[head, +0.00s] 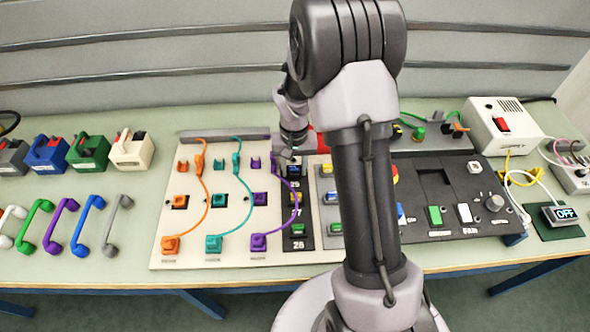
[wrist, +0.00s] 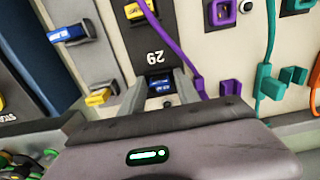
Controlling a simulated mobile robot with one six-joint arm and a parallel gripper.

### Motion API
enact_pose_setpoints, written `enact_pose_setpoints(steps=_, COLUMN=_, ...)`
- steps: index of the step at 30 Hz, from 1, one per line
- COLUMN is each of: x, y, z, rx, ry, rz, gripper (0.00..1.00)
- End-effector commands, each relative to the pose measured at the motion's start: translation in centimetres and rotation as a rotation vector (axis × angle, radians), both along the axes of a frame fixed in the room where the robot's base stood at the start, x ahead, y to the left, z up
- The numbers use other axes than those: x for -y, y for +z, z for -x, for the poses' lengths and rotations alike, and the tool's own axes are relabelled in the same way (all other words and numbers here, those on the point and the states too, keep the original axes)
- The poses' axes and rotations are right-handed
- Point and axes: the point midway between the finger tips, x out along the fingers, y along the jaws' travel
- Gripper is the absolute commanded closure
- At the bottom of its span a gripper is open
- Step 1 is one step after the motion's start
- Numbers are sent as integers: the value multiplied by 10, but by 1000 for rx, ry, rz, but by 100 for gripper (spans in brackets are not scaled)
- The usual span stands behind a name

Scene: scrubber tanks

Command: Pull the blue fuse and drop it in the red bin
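The blue fuse (wrist: 160,83) sits in the top end of the black fuse strip (wrist: 150,48), beside a white number label. In the wrist view my gripper (wrist: 160,92) has one finger on each side of the blue fuse. The fingers look apart, and I cannot see clear contact with it.
A yellow fuse (wrist: 135,10) is in the same strip, and a green fuse (head: 298,229) is nearer. A purple cable (head: 298,198) runs close beside the strip. A grey panel with coloured blocks and a black control panel (head: 450,200) lie to the right.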

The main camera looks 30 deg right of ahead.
Motion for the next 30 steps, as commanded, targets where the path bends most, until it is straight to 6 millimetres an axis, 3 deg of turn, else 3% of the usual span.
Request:
enact_pose_setpoints(steps=4, x=0, y=0, z=0, rx=0, ry=0, rz=0, gripper=100)
enact_pose_setpoints(steps=5, x=0, y=0, z=0, rx=0, ry=0, rz=0, gripper=56)
enact_pose_setpoints(steps=9, x=0, y=0, z=0, rx=0, ry=0, rz=0, gripper=28)
enact_pose_setpoints(steps=20, x=0, y=5, z=0, rx=1, ry=0, rz=0, gripper=27)
enact_pose_setpoints(steps=23, x=0, y=21, z=-1, rx=2, ry=0, rz=0, gripper=27)
enact_pose_setpoints(steps=30, x=0, y=82, z=-1, rx=4, ry=0, rz=1, gripper=27)
